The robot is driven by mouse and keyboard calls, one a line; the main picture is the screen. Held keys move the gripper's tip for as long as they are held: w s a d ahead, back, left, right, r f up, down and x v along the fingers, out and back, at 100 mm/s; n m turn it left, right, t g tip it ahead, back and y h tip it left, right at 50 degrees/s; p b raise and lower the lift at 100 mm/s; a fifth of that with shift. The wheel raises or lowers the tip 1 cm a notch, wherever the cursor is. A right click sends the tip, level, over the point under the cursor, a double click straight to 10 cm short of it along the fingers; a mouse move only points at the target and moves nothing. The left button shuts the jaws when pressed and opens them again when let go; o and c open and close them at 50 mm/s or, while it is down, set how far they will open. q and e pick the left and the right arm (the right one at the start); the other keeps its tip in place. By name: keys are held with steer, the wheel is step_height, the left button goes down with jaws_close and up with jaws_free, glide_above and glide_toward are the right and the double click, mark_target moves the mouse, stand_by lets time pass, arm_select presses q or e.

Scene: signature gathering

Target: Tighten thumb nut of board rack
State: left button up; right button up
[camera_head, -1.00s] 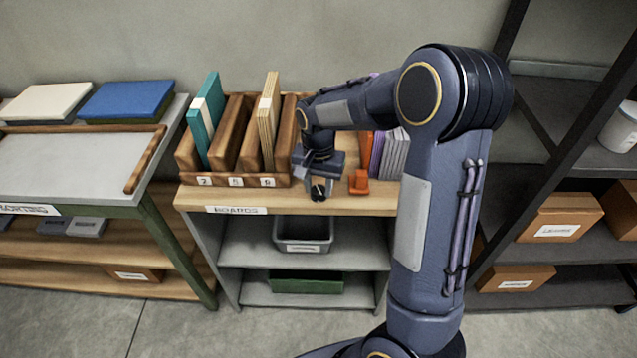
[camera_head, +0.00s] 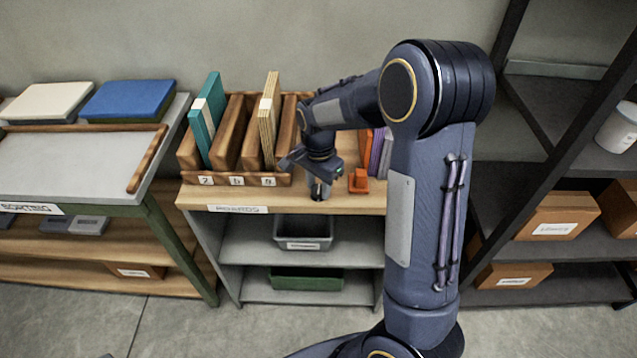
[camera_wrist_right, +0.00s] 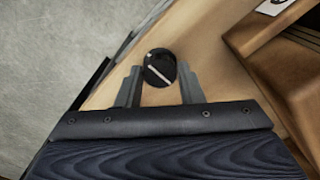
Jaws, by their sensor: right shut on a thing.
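The wooden board rack (camera_head: 222,181) stands on the bench top, with numbered tags along its front. A teal board and a tan board stand in its slots. My right gripper (camera_head: 319,189) points down just right of the rack, near the bench's front edge. In the right wrist view, the thumb nut (camera_wrist_right: 159,67) is a round black knob with a white line across it. My right gripper's two grey fingers (camera_wrist_right: 158,86) are shut on it from either side. In the head view the fingers mostly hide the nut. My left gripper is not in view.
A small orange block (camera_head: 358,181) sits on the bench close to the right of my gripper. Purple and grey upright items (camera_head: 380,152) stand behind it, partly hidden by my arm. A sorting table (camera_head: 75,160) is at the left, and dark shelving (camera_head: 540,180) at the right.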

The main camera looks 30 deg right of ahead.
mark_target(319, 189)
steer(key=shift+w, duration=0.1)
steer(key=o, duration=1)
steer(key=shift+r+p, duration=0.3)
steer(key=shift+r, duration=3.65)
